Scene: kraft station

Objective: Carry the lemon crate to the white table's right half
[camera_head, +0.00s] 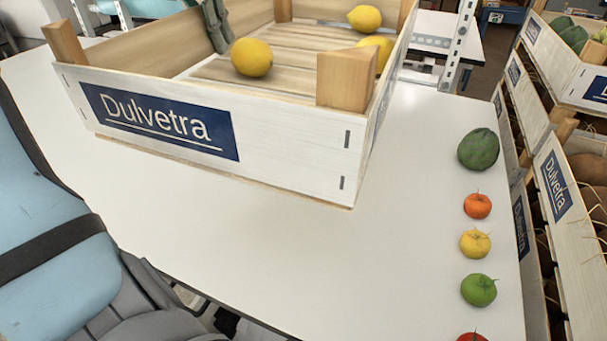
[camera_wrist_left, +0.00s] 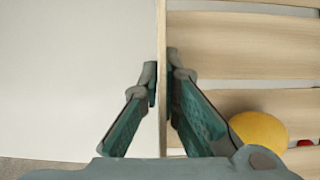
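The lemon crate (camera_head: 290,130) is a pale wooden crate with a blue "Dulvetra" label, over the left and middle of the white table (camera_head: 420,270). I cannot tell whether its bottom touches the table. Inside are lemons (camera_head: 252,57), one partly hidden by a corner post; one also shows in the left wrist view (camera_wrist_left: 259,134). My left gripper (camera_head: 215,22) is at the crate's far left wall. In the left wrist view its fingers (camera_wrist_left: 162,80) straddle the thin crate wall (camera_wrist_left: 162,125), close against both faces. My right gripper is not in view.
A row of produce lines the table's right edge: a dark green one (camera_head: 478,149), an orange one (camera_head: 477,206), a yellow one (camera_head: 475,243), a green one (camera_head: 479,290) and a red one. Stacked crates (camera_head: 555,185) stand beyond that edge. The table between lemon crate and row is clear.

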